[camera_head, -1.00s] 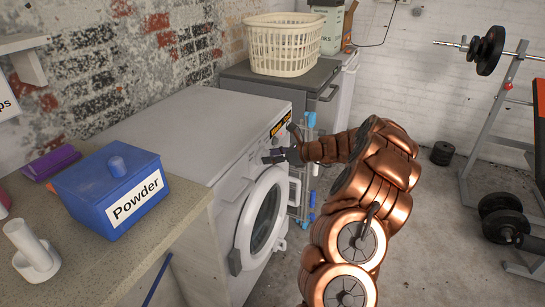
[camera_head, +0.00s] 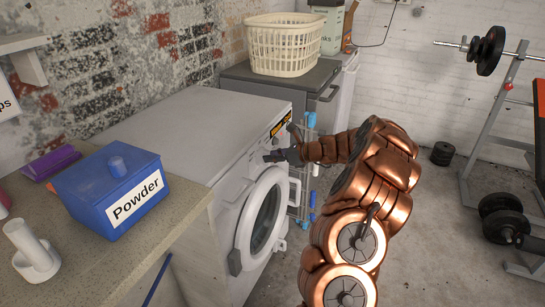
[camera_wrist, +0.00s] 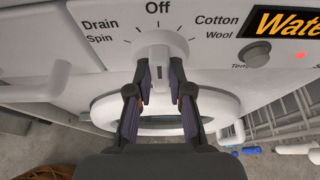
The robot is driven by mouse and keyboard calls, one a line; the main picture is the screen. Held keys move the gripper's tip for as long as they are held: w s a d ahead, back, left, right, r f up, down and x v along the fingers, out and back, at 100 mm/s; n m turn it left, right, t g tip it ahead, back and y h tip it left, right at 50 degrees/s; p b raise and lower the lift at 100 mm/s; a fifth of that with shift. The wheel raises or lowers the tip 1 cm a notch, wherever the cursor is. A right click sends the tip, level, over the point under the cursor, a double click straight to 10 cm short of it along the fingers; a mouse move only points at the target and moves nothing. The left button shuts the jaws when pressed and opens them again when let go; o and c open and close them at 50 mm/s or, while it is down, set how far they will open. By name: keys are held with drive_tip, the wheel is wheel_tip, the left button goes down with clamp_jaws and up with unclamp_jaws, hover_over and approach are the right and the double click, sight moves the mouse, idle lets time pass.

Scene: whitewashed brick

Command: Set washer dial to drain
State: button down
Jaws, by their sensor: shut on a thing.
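The washer (camera_head: 172,128) is a white front-loader, its round door (camera_head: 264,210) seen in the head view. In the wrist view its white dial (camera_wrist: 158,38) sits on the panel, with "Off" printed above, "Drain" and "Spin" to the left, "Cotton" and "Wool" to the right. The dial's ridge stands roughly upright, towards "Off". My gripper (camera_wrist: 158,82) is shut on the lower part of the dial, one finger on each side. In the head view my gripper (camera_head: 278,155) is at the panel above the door; the dial is too small to make out there.
A second round knob (camera_wrist: 254,53) lies right of the dial. A blue "Powder" box (camera_head: 115,188) stands on the counter at left. A drying rack (camera_head: 303,170) is just beyond the washer. A cream laundry basket (camera_head: 283,45) sits on a grey machine. Weights stand at right.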

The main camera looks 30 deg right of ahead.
drive_tip(key=shift+b, duration=0.35)
drive_tip(key=n+b, duration=0.1)
drive_tip(key=b, duration=0.1)
drive_tip(key=n+t+h+b, duration=0.1)
drive_tip(key=b, duration=0.1)
drive_tip(key=n+h+b, duration=0.1)
drive_tip(key=n, duration=0.1)
drive_tip(key=shift+s+a+f+t+b, duration=0.15)
drive_tip(key=shift+a+t+b, duration=0.1)
drive_tip(key=shift+t+b, duration=0.15)
drive_tip(key=c, duration=1.1)
unclamp_jaws()
drive_tip(key=shift+o, duration=0.2)
drive_tip(key=shift+s, duration=0.1)
drive_tip(key=v, duration=1.2)
drive_tip(key=shift+a, duration=0.1)
